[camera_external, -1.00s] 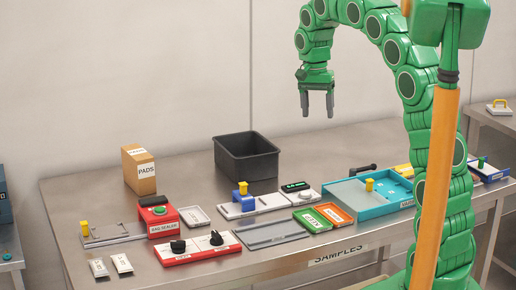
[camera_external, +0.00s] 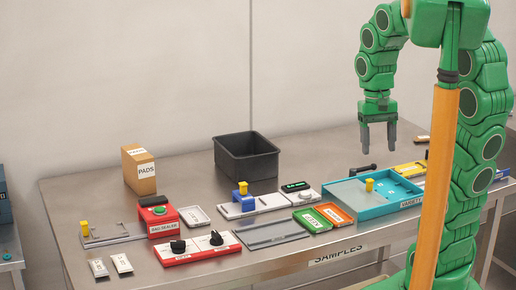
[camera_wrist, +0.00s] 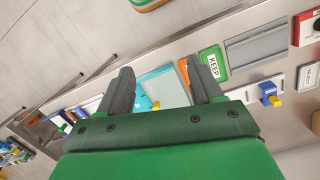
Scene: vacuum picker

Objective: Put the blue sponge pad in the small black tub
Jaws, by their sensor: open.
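The black tub (camera_external: 246,157) stands upright at the back middle of the steel bench in the external view; its visible inside looks empty. I cannot pick out the blue sponge pad for certain. A teal tray marked VARIETY (camera_external: 376,209) has small compartments at its right end, too small to read, and a sliding cover with a yellow knob. The tray also shows between my fingers in the wrist view (camera_wrist: 152,83). My gripper (camera_external: 378,146) points down, open and empty, above and behind this tray, to the right of the tub.
A cardboard PADS box (camera_external: 139,171) stands at the back left. A red bag sealer (camera_external: 158,222), a red panel with black knobs (camera_external: 195,248), a grey tray (camera_external: 272,235) and green (camera_external: 312,221) and orange (camera_external: 333,214) trays crowd the front. Bench space behind the tub's right is clear.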

